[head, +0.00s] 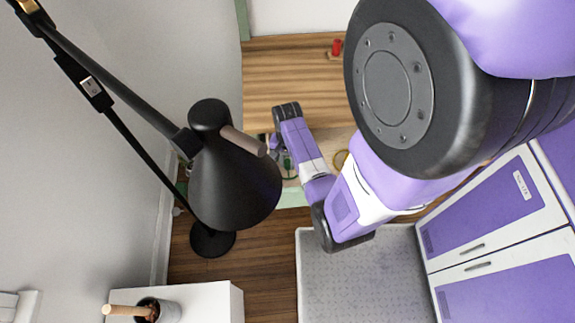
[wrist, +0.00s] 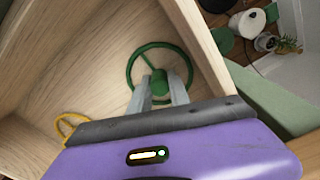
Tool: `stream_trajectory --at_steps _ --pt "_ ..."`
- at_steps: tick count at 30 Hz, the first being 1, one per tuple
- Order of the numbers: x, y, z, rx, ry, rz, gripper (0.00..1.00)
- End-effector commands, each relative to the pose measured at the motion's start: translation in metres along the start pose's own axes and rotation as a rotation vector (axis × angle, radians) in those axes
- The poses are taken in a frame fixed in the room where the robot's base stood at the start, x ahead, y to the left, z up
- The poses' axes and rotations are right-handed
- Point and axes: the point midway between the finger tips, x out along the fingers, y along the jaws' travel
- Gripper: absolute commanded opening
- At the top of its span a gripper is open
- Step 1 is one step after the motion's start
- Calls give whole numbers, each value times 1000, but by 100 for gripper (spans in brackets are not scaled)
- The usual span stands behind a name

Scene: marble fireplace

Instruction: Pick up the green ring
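The green ring (wrist: 159,86) is a wheel-like hoop with spokes and a small hub. In the wrist view it is inside a light wooden compartment (wrist: 95,85), near its back panel. My gripper (wrist: 159,76) points at the ring, its two grey fingers apart, with the hub showing between their tips. I cannot tell whether the fingers touch the ring. Part of the ring's lower side is hidden behind the fingers. In the head view my gripper (head: 276,144) is low at the front of the wooden unit, and the ring is barely discernible there.
A yellow ring (wrist: 68,125) is left of my gripper in the compartment. Wooden walls stand close around the gripper. A black lamp (head: 235,180) stands left of the arm. A red object (head: 336,47) is on the wooden top (head: 290,75). Purple-fronted cabinets (head: 495,225) are at right.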

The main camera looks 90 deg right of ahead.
Motion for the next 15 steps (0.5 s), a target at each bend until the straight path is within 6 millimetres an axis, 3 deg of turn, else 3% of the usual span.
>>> stream_trajectory --at_steps 15 --pt "-6 0 0 0 0 0 0"
